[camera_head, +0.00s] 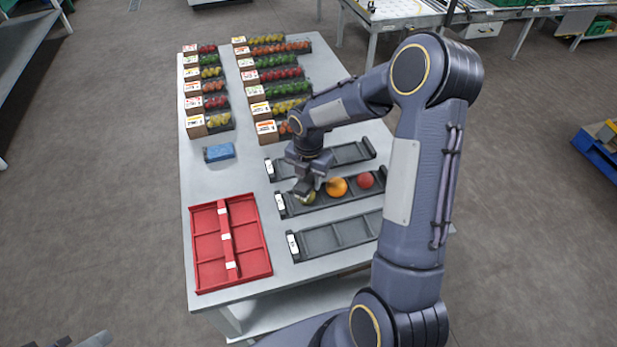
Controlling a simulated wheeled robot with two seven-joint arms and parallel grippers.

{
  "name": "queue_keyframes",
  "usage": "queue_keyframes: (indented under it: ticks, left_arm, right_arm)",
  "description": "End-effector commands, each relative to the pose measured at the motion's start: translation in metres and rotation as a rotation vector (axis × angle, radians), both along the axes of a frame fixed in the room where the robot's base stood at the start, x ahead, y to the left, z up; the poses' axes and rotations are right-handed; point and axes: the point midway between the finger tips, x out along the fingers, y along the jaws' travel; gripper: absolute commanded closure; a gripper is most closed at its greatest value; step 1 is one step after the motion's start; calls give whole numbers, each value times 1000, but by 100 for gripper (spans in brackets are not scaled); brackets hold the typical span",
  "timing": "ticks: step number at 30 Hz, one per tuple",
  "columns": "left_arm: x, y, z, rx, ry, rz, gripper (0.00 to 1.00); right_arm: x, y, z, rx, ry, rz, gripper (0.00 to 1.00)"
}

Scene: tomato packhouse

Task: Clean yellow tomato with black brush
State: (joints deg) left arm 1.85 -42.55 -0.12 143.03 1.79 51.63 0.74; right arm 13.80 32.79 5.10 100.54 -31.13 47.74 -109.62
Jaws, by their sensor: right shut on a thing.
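A dark tray (287,212) in the middle of three holds a yellow-green tomato (309,198) at left, an orange-yellow tomato (337,187) in the middle and a red tomato (365,180) at right. My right gripper (306,190) reaches down at the tray's left part. It is shut on the yellow-green tomato, which it partly hides. The orange-yellow tomato is just right of the gripper. No black brush can be made out. Grey parts at the bottom left edge seem to be my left gripper (84,341); its jaws cannot be judged.
Two more dark trays, one behind (345,153) and one in front (340,238), look empty. A red divided crate (250,238) lies at the table's front left, with a blue block (219,152) behind it. Rows of small tomato boxes (280,75) fill the table's back.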

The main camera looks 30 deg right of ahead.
Motion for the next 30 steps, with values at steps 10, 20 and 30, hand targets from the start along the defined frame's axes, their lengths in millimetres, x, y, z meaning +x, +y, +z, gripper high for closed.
queue_keyframes:
  ticks: [10,20,30]
  left_arm:
    - [0,0,-4,0,0,0,64]
    - [0,0,-8,0,0,0,64]
    - [0,0,-8,0,0,0,64]
  right_arm:
    - [-9,16,0,1,-1,2,82]
    - [-18,30,0,0,0,3,82]
    - [-21,34,0,0,-1,1,82]
